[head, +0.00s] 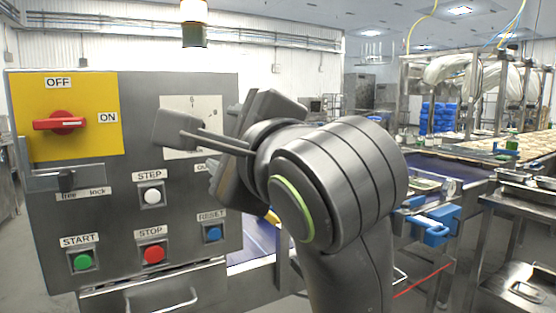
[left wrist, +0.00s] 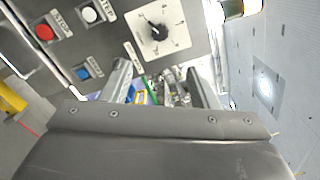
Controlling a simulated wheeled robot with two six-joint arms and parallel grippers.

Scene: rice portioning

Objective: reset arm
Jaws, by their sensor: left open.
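The grey control panel (head: 110,180) stands at the left of the head view. It carries a blue RESET button (head: 213,234), a red STOP button (head: 153,254), a white STEP button (head: 152,195) and a green START button (head: 82,261). My left gripper (left wrist: 160,75) is open and empty; its two fingers stand apart in the left wrist view. In the head view its arm reaches up beside the panel and partly covers the dial plate (head: 208,107). The left wrist view shows the dial (left wrist: 157,32) and the blue button (left wrist: 83,73). My right gripper is not in view.
A red rotary switch (head: 60,123) on a yellow plate points toward ON. A blue conveyor (head: 440,172) runs behind the arm, with blue crates (head: 438,116) farther back. A steel table (head: 515,225) stands at the right. A signal lamp (head: 194,18) hangs above the panel.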

